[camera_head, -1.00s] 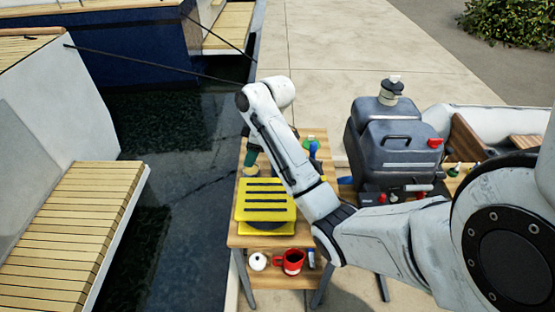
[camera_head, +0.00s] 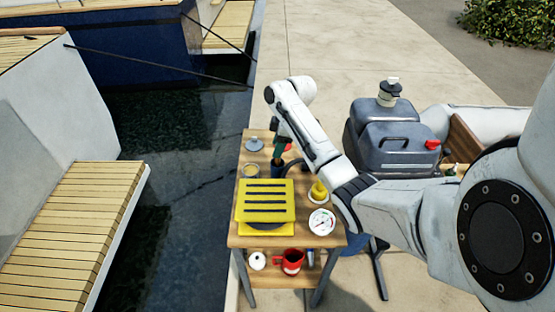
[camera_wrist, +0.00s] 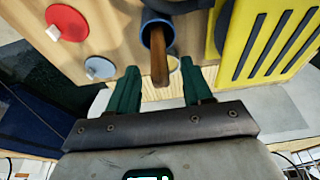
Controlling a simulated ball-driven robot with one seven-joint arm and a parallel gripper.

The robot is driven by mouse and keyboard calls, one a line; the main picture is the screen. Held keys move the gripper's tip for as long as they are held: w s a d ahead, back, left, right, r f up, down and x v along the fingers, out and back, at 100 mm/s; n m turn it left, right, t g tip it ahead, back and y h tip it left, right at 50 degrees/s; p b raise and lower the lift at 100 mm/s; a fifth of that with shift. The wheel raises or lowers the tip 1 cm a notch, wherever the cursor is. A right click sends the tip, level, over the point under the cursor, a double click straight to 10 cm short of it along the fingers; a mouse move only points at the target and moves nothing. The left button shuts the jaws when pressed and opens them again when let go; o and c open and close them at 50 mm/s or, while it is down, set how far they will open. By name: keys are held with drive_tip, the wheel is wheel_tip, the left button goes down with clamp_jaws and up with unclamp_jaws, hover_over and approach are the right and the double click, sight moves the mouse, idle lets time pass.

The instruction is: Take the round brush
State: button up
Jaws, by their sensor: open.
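A wooden handle (camera_wrist: 159,58) stands out of a dark blue cup (camera_wrist: 157,27) in the wrist view; it looks like the brush, but its head is hidden in the cup. My gripper (camera_wrist: 158,84) is open, with its two green fingers apart. The handle's end shows between the fingertips in that view, and I see no finger touching it. In the head view, my gripper (camera_head: 279,151) is low over the back of the wooden table, right at the blue cup (camera_head: 277,170).
A yellow slatted block (camera_head: 266,188) stands just in front of the cup. A tin (camera_head: 250,171) and a grey disc (camera_head: 256,143) lie to the left. A gauge (camera_head: 321,222) is at the front right. A red mug (camera_head: 292,262) sits on the lower shelf.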

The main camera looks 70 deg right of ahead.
sight(276, 167)
drive_tip(key=shift+x, duration=1.7)
clamp_jaws()
